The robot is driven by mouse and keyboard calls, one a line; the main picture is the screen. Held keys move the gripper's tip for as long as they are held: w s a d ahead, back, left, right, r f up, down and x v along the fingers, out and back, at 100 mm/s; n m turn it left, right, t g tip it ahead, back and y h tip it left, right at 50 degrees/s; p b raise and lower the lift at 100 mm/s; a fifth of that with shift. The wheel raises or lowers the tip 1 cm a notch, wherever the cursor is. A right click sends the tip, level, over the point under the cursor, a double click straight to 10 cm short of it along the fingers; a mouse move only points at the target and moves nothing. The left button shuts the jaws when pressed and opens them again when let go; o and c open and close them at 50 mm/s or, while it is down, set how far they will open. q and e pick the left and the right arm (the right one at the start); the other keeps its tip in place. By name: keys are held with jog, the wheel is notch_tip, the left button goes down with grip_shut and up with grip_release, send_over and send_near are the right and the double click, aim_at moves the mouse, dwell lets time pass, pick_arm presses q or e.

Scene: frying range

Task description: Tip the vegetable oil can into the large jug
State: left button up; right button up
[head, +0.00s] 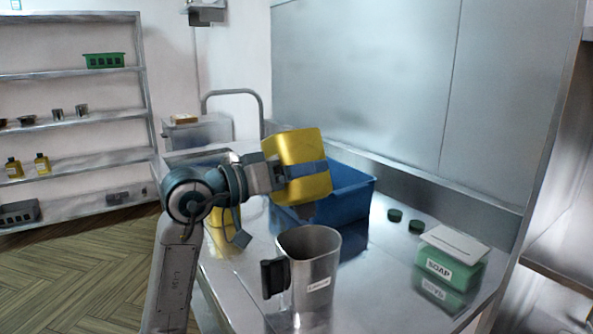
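The yellow oil can (307,146) is held in the air, slightly tilted, behind and above the large jug. My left gripper (307,170) is shut on it, with a finger across its near face. The large jug (312,268) is a steel vessel with a black handle on its left and a white label. It stands upright and open on the counter, apart from the can. The inside bottom of the jug is hidden, and no stream of oil shows. My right gripper is not in view.
A blue crate (346,200) stands behind the can. Two dark green round lids (395,215) and a green soap box (450,263) lie to the right on the steel counter (385,290). Another yellow object (220,235) is partly hidden behind my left arm.

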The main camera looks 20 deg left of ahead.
aim_at(297, 139)
pick_arm(q)
jog(key=shift+r+p, duration=1.1)
jog(key=shift+r, duration=1.2)
jog(key=n+p, duration=0.1)
jog(key=n, duration=0.2)
jog(key=r+n+p, duration=0.1)
jog(key=n, duration=0.2)
jog(key=shift+r, duration=0.15)
jog(key=n+p, duration=0.1)
jog(key=n, duration=0.2)
jog(key=r+n+p, duration=0.1)
jog(key=n+p, duration=0.1)
jog(key=n, duration=0.2)
jog(key=n+p, duration=0.1)
jog(key=n, duration=0.1)
jog(key=r+n+p, duration=0.1)
jog(key=n+p, duration=0.1)
jog(key=n, duration=0.1)
jog(key=n+p, duration=0.3)
jog(key=r+n+p, duration=0.1)
jog(key=n+p, duration=0.2)
jog(key=n, duration=0.1)
jog(key=r+n+p, duration=0.1)
jog(key=n+p, duration=0.2)
jog(key=n, duration=0.1)
jog(key=shift+f+n+p, duration=0.1)
jog(key=shift+n+p, duration=0.25)
jog(key=shift+n, duration=0.55)
jog(key=shift+f, duration=0.1)
